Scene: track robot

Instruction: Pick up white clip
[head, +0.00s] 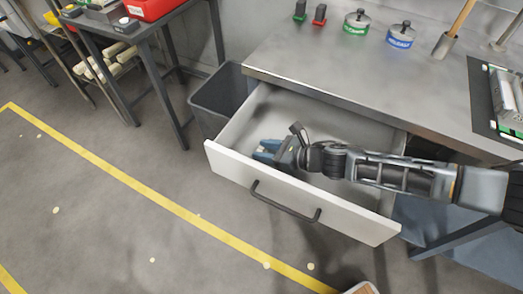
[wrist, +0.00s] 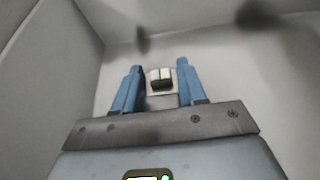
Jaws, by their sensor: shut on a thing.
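My gripper (wrist: 160,86) has blue fingers and is shut on the white clip (wrist: 166,74), a small white piece with a dark part, seen between the fingers in the wrist view. In the head view my gripper (head: 266,151) is inside the open drawer (head: 228,172), near its left end. The clip cannot be made out in the head view.
The drawer's front panel with a dark handle (head: 285,203) faces the open floor. The workbench top (head: 345,65) is above the drawer. A grey bin (head: 222,95) stands left of it. Green (head: 356,22) and blue (head: 400,34) labelled weights stand at the back.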

